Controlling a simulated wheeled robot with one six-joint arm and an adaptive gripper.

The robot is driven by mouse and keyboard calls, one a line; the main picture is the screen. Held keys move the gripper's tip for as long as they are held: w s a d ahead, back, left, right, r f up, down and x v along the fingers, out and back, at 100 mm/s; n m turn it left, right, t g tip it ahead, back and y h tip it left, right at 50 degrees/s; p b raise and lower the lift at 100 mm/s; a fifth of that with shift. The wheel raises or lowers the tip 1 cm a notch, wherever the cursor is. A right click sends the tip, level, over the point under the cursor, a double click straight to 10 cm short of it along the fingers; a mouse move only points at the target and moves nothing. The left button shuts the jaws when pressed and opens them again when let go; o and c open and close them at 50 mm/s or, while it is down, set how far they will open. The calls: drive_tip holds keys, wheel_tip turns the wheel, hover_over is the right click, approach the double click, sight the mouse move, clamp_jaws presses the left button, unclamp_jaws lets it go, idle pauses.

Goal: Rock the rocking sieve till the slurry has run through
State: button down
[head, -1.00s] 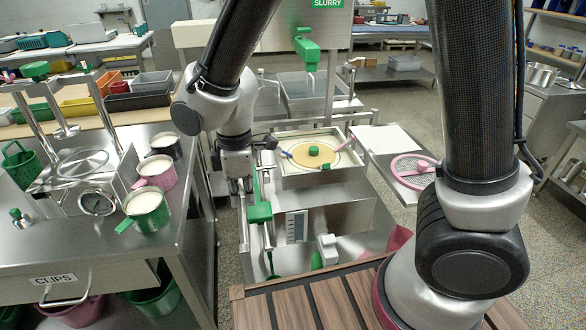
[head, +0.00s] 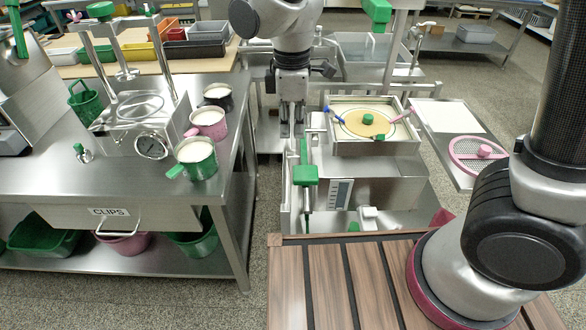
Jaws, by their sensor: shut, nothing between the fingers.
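The rocking sieve is a square metal frame (head: 384,147) in the head view, right of centre. My gripper (head: 291,134) points down, shut and empty. In the picture it is above the green handle and left of the sieve, apparently touching neither.
A steel bench (head: 130,185) at left carries a press with a gauge and several cups of white liquid (head: 197,155). A pink-rimmed mesh screen (head: 478,153) lies on a side shelf at right. My wooden-topped base fills the front.

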wheel_tip(320, 180, down, 13)
idle(0.4)
drive_tip(key=shift+f, duration=0.1)
